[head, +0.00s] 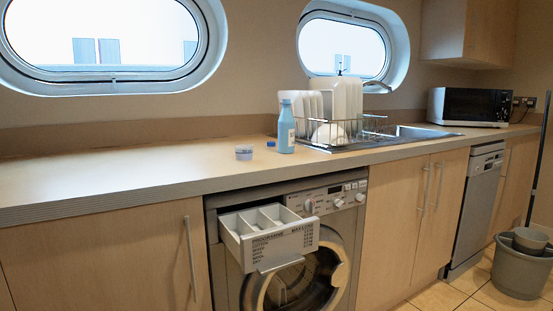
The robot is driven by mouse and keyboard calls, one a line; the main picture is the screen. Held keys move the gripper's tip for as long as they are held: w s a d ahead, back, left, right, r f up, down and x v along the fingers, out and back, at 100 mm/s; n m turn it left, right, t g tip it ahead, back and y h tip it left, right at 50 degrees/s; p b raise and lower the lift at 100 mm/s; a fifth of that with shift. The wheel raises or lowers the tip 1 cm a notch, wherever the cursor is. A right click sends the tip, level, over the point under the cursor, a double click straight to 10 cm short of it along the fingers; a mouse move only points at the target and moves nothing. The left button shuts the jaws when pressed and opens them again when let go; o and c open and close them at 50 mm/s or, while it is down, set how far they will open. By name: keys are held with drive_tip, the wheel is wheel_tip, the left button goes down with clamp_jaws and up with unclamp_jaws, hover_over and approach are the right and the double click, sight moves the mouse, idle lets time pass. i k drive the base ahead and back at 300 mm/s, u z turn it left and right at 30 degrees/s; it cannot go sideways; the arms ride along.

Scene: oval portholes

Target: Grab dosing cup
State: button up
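A small translucent bluish cup (244,152), which looks like the dosing cup, stands on the wooden countertop (130,168) near its front edge. To its right stand a small dark blue cap (271,143) and a light blue bottle (286,128) with a white label. The cup is apart from both. Nothing covers the cup. My gripper is not in view.
The washing machine's detergent drawer (268,238) is pulled out below the counter. A dish rack (335,128) with plates stands behind and right of the bottle, beside the sink (405,133). The counter left of the cup is clear. A bucket (522,265) stands on the floor at right.

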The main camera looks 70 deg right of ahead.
sight(243, 153)
drive_tip(key=k, duration=0.45)
drive_tip(key=z, duration=0.7)
